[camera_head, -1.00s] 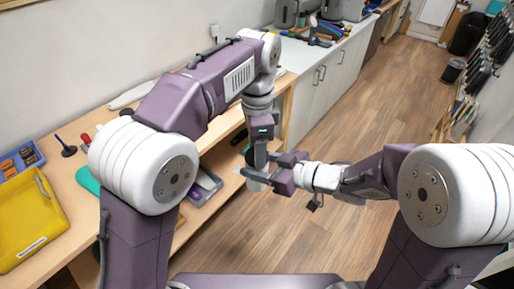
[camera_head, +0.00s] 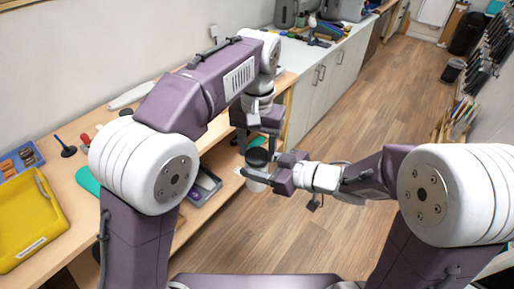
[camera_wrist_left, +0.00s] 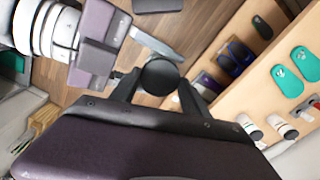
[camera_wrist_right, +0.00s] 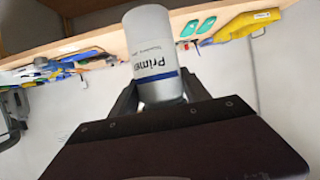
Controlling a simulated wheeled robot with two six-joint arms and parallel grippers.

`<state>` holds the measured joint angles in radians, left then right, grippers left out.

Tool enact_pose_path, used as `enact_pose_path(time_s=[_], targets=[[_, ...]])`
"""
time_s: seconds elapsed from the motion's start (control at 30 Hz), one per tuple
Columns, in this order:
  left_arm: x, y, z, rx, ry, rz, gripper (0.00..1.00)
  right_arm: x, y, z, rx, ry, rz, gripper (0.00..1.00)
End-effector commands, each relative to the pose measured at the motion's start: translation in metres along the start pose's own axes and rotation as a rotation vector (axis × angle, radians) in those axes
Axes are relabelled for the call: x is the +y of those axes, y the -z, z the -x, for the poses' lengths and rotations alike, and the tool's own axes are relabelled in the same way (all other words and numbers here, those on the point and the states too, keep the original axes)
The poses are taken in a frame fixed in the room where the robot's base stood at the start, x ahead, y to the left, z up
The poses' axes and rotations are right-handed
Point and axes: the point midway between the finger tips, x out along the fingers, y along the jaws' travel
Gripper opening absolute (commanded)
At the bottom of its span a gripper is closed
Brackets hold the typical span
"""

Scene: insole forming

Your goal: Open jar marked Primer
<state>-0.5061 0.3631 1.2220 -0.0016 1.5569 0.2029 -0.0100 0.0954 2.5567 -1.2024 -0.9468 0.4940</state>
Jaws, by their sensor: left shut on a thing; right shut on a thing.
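The white jar (camera_head: 256,181) is upright between my two grippers, and its printed word "Primer" and blue band show in the right wrist view (camera_wrist_right: 152,58). My right gripper (camera_wrist_right: 165,100) is shut around the jar and holds it above the floor. A round black lid (camera_head: 257,157) shows at the top of the jar. My left gripper (camera_wrist_left: 158,82) is shut on the lid (camera_wrist_left: 160,76) from above. I cannot tell whether there is a gap between lid and jar.
The wooden bench (camera_head: 84,190) with a shelf below runs along the left. A yellow tray (camera_head: 30,225) and a blue bin (camera_head: 22,160) stand on it. Teal insoles (camera_wrist_left: 290,82) show in the left wrist view.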

Motion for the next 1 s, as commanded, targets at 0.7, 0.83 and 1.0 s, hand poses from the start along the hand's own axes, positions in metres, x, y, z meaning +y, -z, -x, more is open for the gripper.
enact_pose_path(time_s=[0.7, 0.83, 1.0], targets=[[0.0, 0.0, 0.021, 0.0, 0.0, -0.001, 0.05, 0.0, 0.001, 0.0, 0.002, 0.0, 0.001, 0.0], [0.0, 0.0, 0.022, 0.0, 0.0, -0.001, 0.05, 0.0, 0.001, 0.0, 0.002, 0.0, 0.001, 0.0], [0.0, 0.0, 0.022, 0.0, 0.0, -0.001, 0.05, 0.0, 0.001, 0.0, 0.002, 0.0, 0.001, 0.0]])
